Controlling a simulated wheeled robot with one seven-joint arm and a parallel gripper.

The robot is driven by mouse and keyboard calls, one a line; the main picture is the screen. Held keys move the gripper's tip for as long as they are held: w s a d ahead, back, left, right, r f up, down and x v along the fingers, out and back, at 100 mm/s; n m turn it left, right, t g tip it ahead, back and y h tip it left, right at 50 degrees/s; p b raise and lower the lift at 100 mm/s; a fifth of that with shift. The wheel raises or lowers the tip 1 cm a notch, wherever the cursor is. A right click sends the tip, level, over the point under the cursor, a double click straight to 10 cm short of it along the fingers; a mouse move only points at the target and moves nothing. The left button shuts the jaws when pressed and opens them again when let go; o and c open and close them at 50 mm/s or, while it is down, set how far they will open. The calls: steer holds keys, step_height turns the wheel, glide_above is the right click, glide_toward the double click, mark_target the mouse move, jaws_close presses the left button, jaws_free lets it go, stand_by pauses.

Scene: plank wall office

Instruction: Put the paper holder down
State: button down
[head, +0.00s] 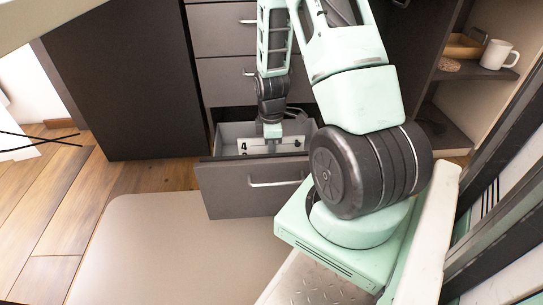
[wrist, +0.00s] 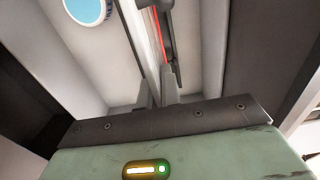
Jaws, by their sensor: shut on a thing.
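My gripper (head: 273,142) reaches down into an open drawer (head: 252,192) of the dark cabinet in the head view. In the wrist view the two grey fingers (wrist: 158,88) are shut on a thin, pale upright piece with a red line along it, which I take to be the paper holder (wrist: 148,38). Its far end runs out of the top of the picture.
A round lid-like thing with a light blue face (wrist: 88,10) lies in the drawer, left of the fingers. Closed drawers (head: 222,30) are above. A white mug (head: 498,54) stands on the shelf at right. A beige mat (head: 170,250) covers the floor in front.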

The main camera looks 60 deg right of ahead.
steer(key=shift+f+b, duration=0.35)
steer(key=shift+f, duration=0.75)
steer(key=c, duration=1.6)
jaws_free()
step_height(320, 180, up, 12)
steer(key=p, duration=0.8)
